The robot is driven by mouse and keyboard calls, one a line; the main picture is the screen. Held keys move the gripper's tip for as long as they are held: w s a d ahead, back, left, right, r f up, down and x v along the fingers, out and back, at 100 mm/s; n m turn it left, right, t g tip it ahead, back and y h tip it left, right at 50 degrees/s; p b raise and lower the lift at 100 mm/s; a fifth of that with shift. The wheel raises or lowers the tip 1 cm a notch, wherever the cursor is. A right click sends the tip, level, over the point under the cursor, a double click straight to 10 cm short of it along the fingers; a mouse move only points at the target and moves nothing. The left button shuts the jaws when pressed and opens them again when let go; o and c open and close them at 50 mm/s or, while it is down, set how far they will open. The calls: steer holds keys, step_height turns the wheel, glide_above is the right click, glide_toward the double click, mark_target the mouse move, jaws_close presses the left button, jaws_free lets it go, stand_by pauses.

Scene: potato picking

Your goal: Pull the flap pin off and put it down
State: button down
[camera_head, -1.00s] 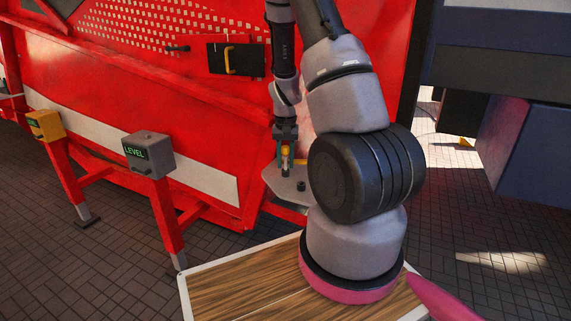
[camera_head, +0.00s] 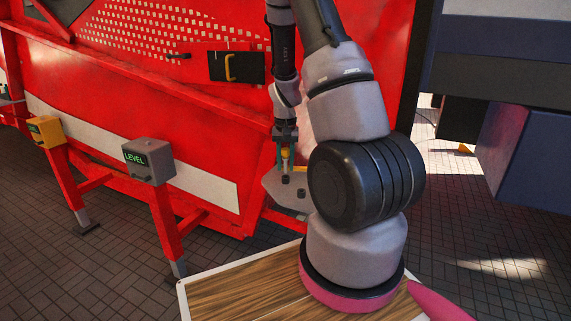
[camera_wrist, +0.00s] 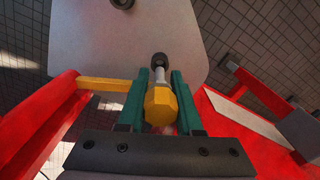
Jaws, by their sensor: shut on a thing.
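The flap pin has a yellow faceted head (camera_wrist: 160,103) and a pale shank, seen in the wrist view. My gripper (camera_wrist: 158,92) is shut on it, with a green finger on each side of the head. In the head view my gripper (camera_head: 286,155) points down over a grey plate (camera_head: 278,188), and a little of the yellow head shows between the fingers. The shank points at a dark round fitting on the plate. I cannot tell whether its tip is still inside. The plate also shows in the wrist view (camera_wrist: 110,50).
A yellow bar (camera_wrist: 105,84) lies left of the fingers in the wrist view. A second dark fitting (camera_head: 301,193) stands on the plate. The red machine wall (camera_head: 200,100) is behind, with a black panel (camera_head: 237,66). A grey LEVEL box (camera_head: 148,160) stands to the left.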

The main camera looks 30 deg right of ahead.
mark_target(286, 149)
steer(key=shift+r, duration=0.1)
steer(key=shift+r, duration=1.4)
steer(key=shift+r, duration=1.5)
steer(key=shift+r, duration=0.1)
steer(key=shift+r, duration=1.4)
steer(key=shift+r, duration=0.15)
steer(key=shift+r, duration=1.35)
